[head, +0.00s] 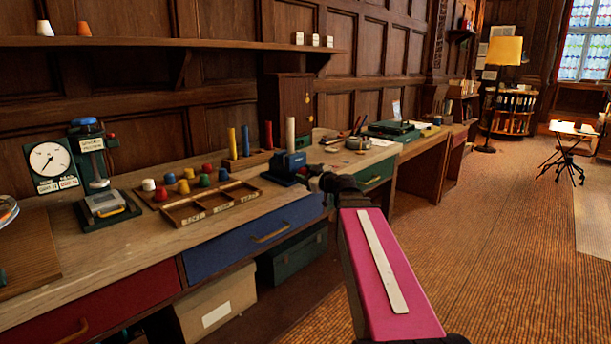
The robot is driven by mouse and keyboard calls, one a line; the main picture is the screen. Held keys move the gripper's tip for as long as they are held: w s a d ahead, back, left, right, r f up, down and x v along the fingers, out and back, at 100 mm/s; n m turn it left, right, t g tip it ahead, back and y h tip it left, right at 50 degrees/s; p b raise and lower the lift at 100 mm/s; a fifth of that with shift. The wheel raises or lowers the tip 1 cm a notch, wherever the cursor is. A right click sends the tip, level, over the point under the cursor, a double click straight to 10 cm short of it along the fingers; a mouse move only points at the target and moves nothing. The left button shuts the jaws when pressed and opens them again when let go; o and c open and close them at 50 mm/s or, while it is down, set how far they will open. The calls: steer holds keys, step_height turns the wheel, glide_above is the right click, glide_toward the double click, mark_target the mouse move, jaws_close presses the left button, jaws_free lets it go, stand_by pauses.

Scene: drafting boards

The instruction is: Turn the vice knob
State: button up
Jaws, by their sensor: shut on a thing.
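The small blue vice (285,169) stands on the wooden workbench (140,232) near its front edge. A cream cylinder (291,133) stands upright at the vice, and I cannot tell if it is between the jaws or behind them. My gripper (311,178) is at the right side of the vice, at the end of my pink arm. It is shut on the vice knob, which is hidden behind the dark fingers.
Left of the vice are a wooden tray (212,205) with compartments, several coloured pegs and a dial device (50,162). The blue drawer (255,238) below is closed. A green box (394,130) lies further right.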

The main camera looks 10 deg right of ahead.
steer(key=n, duration=0.5)
steer(key=shift+s+f+n, duration=0.1)
steer(key=shift+f+n, duration=0.05)
steer(key=shift+n, duration=0.15)
steer(key=n, duration=0.4)
steer(key=shift+n, duration=0.3)
steer(key=o, duration=0.9)
steer(key=shift+s, duration=0.1)
